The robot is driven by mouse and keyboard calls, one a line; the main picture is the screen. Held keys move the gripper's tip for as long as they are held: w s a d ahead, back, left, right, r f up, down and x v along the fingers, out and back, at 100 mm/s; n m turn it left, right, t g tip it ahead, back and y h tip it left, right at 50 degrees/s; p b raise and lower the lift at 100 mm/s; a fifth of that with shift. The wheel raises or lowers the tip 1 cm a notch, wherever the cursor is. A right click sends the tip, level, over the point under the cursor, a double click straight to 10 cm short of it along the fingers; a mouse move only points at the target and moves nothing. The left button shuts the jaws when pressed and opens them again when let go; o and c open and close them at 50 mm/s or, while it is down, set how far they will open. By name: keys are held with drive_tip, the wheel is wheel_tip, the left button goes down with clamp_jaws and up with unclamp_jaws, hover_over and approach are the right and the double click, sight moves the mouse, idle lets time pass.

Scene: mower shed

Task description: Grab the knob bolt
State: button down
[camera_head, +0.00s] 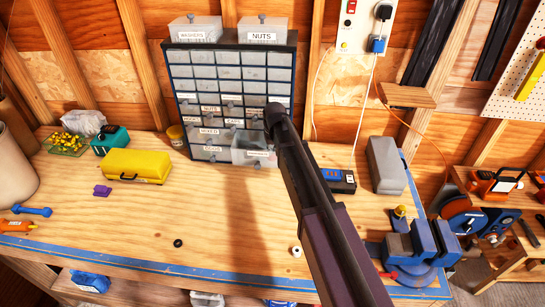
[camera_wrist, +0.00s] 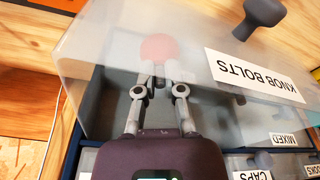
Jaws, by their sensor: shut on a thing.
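The knob bolt (camera_wrist: 158,47) shows a round red head in the wrist view, at the tips of my gripper (camera_wrist: 161,68). The two fingers are closed together on it. The knob bolt and fingertips look to be in or over a translucent drawer (camera_wrist: 110,50) labelled KNOB BOLTS; I cannot tell how deep.
The drawer cabinet (camera_head: 292,40) stands at the back of the workbench (camera_head: 130,225). A dark drawer handle (camera_wrist: 262,18) sticks out beside the label. A yellow case (camera_head: 136,165) lies left, a grey case (camera_head: 387,165) and blue vise (camera_head: 410,245) right. The front-middle bench is mostly clear.

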drive_tip(key=shift+a+r, duration=0.1)
drive_tip(key=shift+r, duration=0.05)
drive_tip(key=shift+a+r+p, duration=0.15)
drive_tip(key=shift+r+p, duration=0.3)
drive_tip(key=shift+p, duration=0.2)
wheel_tip(320, 180, up, 10)
drive_tip(key=p, duration=1)
drive_tip(key=a, duration=1.9)
drive_tip(key=shift+w+a+r, duration=0.15)
drive_tip(key=shift+w+a, duration=0.1)
drive_tip(key=shift+w, duration=0.15)
